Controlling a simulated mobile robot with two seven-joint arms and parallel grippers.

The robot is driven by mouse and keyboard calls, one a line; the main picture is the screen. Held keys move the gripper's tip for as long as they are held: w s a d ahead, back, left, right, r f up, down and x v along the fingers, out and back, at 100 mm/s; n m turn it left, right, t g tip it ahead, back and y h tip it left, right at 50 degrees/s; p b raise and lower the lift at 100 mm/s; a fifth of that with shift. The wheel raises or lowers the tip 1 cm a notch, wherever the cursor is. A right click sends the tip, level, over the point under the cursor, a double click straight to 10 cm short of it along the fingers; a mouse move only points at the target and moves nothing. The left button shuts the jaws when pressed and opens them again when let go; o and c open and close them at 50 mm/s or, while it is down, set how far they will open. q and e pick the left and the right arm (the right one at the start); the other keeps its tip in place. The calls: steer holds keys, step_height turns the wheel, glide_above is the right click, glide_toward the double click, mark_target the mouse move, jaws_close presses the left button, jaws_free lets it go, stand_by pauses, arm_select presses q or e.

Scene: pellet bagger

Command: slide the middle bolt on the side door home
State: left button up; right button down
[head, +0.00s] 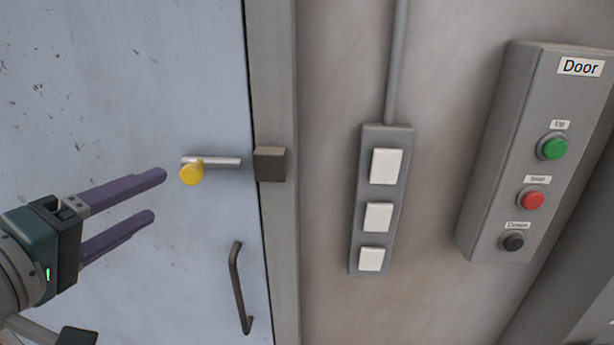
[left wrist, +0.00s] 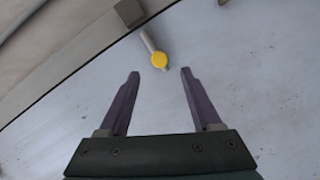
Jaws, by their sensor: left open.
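The bolt (head: 222,161) is a short grey metal rod on the pale blue side door (head: 110,90), with a yellow knob (head: 191,174) at its left end. Its right end stops short of the dark keeper block (head: 270,164) on the door frame, with a small gap. My left gripper (head: 160,195) is open and empty, left of the knob and apart from it. In the left wrist view the yellow knob (left wrist: 158,60) lies beyond and between the two fingertips (left wrist: 160,73). The keeper block (left wrist: 128,12) shows at the top there. My right gripper is not in view.
A dark door handle (head: 240,288) stands below the bolt. Right of the door frame (head: 272,80) are a panel with white switches (head: 380,217) under a conduit (head: 396,60) and a grey "Door" button box (head: 510,130). The door left of the knob is clear.

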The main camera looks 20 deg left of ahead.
mark_target(188, 177)
arm_select(q)
steer(key=w, duration=0.3)
steer(key=w+f, duration=0.1)
steer(key=w, duration=0.5)
steer(key=shift+w+a+f+p, duration=0.1)
steer(key=shift+a+f+p, duration=0.1)
steer(key=shift+p, duration=0.2)
jaws_close()
stand_by(0.9)
